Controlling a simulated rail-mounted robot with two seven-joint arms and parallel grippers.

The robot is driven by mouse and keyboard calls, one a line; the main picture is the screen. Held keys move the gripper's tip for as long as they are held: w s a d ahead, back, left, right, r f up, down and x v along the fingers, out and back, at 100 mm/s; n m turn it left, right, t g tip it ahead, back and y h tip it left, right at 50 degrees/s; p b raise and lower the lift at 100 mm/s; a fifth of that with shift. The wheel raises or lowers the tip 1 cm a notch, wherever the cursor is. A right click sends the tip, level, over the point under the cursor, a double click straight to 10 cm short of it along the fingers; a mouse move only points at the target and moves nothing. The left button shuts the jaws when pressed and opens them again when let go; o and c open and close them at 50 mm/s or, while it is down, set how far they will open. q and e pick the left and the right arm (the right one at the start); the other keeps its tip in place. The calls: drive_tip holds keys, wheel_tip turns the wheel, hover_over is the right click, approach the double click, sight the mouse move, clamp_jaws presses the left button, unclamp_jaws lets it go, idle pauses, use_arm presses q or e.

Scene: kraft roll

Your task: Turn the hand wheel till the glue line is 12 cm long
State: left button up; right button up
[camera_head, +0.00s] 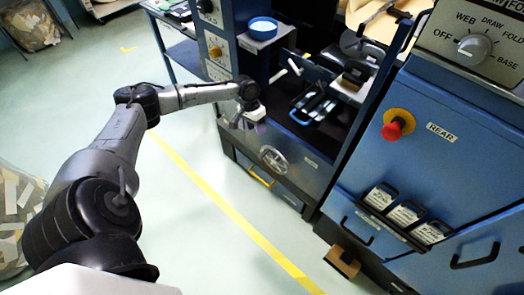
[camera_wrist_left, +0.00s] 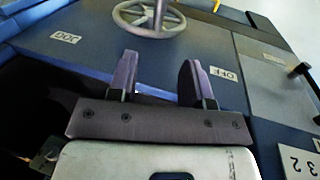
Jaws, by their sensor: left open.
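The hand wheel (camera_head: 273,159) is a grey spoked ring on the front of the dark blue machine. In the left wrist view the hand wheel (camera_wrist_left: 126,20) shows at the top, partly cut off by the picture's edge. My left gripper (camera_head: 240,121) is beside the machine front, up and to the left of the wheel in the head view. In the left wrist view my left gripper (camera_wrist_left: 158,72) has two fingers apart, nothing between them, and does not touch the wheel. I cannot make out the glue line. My right gripper is not in view.
A control panel with a red emergency knob (camera_head: 398,124) stands on the right. A blue round dish (camera_head: 262,28) sits on the machine's upper left. A yellow handle (camera_head: 261,177) is below the wheel. The pale floor left of the machine is mostly clear, with a yellow stripe (camera_head: 205,188).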

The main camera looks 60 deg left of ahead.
sight(263, 153)
use_arm(q)
drive_tip(key=b+x, duration=0.5)
drive_tip(key=x, duration=0.9)
drive_tip(key=c, duration=0.4)
clamp_jaws()
drive_tip(key=shift+r, duration=0.1)
